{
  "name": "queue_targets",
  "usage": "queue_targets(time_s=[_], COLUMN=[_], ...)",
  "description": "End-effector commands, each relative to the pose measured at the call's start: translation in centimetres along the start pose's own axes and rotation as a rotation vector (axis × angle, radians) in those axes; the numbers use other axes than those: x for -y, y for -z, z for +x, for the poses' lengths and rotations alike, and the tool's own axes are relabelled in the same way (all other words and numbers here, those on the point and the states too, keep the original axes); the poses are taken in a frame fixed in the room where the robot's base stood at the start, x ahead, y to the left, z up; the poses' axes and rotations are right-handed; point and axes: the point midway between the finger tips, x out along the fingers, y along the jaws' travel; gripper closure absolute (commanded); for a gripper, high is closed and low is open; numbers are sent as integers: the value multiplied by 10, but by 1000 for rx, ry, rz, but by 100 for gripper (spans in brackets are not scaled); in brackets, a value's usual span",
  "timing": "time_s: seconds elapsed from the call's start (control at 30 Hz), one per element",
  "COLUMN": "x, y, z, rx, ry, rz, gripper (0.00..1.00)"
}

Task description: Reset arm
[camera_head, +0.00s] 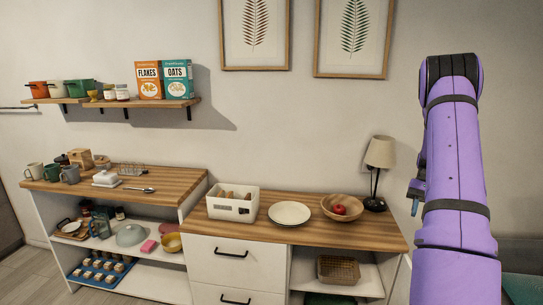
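My purple arm (453,165) with black bands stands upright along the right side of the picture. It is bent at a dark joint near the top. A small blue and dark part, likely of my gripper (415,195), pokes out from behind the arm on its left side. The rest of the gripper is hidden by the arm, so I cannot see its fingers or whether it holds anything. The visible part appears apart from the lamp (379,153) to its left in the picture.
A wooden-topped cabinet (268,232) bears a white box (232,207), a plate (290,214) and a wooden bowl (342,208). A counter with mugs stands at left. A wall shelf (150,103) holds boxes and pots. The wall between lamp and shelf is clear.

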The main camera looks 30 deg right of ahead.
Motion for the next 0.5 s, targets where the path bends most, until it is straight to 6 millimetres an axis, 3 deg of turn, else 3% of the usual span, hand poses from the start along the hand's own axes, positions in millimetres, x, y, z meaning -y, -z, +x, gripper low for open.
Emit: queue_targets(time_s=[0.03,0.2,0.5], x=[17,63,131], y=[-17,-67,-162], z=[-8,-23,-29], rx=[-37,-145,-335], ry=[-19,-74,-154], rz=[-26,-104,-255], gripper=[80,80,80])
